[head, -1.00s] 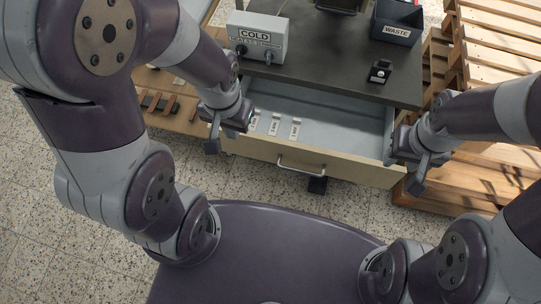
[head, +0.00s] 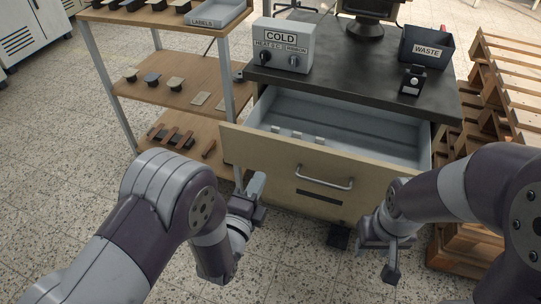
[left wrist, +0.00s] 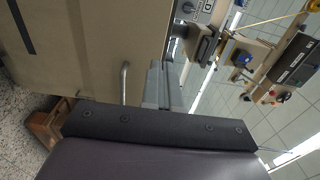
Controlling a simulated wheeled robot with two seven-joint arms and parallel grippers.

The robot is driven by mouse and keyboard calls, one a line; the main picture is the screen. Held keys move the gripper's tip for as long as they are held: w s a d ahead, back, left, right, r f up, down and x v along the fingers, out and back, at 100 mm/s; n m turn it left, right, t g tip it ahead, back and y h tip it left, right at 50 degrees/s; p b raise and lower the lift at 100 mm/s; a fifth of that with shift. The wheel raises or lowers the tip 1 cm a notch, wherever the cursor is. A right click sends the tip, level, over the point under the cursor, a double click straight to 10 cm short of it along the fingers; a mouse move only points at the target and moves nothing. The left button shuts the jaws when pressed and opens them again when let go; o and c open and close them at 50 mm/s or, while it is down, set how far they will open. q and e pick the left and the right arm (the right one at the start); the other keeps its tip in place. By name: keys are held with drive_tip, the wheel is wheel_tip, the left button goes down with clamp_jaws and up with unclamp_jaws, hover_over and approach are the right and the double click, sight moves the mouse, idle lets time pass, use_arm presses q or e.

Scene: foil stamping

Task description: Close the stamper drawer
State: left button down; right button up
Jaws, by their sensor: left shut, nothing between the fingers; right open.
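The stamper drawer (head: 285,163) is open, its beige front standing out from the cabinet under the dark worktop. Its metal bar handle (head: 324,183) is on the front and also shows in the left wrist view (left wrist: 124,83). Several small pale pieces lie inside at the left. My left gripper (head: 257,186) is shut and empty, in front of the left part of the drawer front; I cannot tell whether it touches. Its closed fingers (left wrist: 163,85) point toward the front in the left wrist view. My right gripper (head: 388,258) is open, near the drawer's right front corner.
A grey COLD control box (head: 284,46), a black WASTE bin (head: 427,48) and a small black device (head: 412,80) stand on the worktop. A wooden shelf unit (head: 185,78) is at the left. Wooden pallets (head: 505,75) are at the right.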

sight(278, 144)
use_arm(q)
drive_tip(key=b+x, duration=0.2)
drive_tip(key=x, duration=0.9)
drive_tip(key=shift+f+b, duration=0.1)
drive_tip(key=shift+b, duration=0.2)
use_arm(e)
wheel_tip(278, 144, down, 3)
drive_tip(key=shift+f, duration=0.1)
